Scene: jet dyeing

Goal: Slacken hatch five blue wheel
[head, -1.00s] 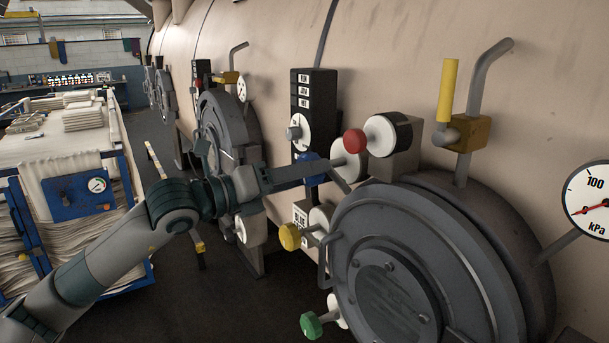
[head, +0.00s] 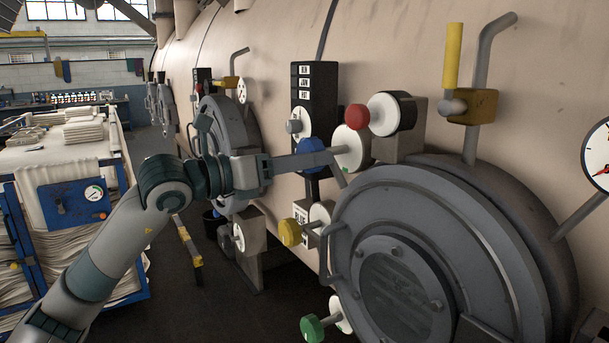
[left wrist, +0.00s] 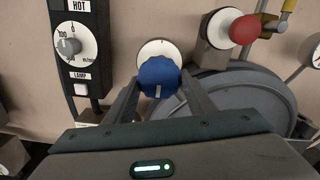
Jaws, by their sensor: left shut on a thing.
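The blue wheel (left wrist: 159,77) shows in the left wrist view, in front of a round white dial plate (left wrist: 158,50) on the machine wall. It has a white mark on its face. My left gripper (left wrist: 158,88) is shut on the blue wheel, one finger on each side. In the head view the blue wheel (head: 312,144) is partly hidden behind my left gripper (head: 325,160). The large round hatch (head: 420,260) is below and right of the wheel. My right gripper does not show.
A red knob (head: 356,117) is above right of the blue wheel, a yellow knob (head: 290,232) below, a green knob (head: 311,328) lower still. A black control panel (head: 314,90) is above. A blue cart (head: 130,200) with white cloth stands left.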

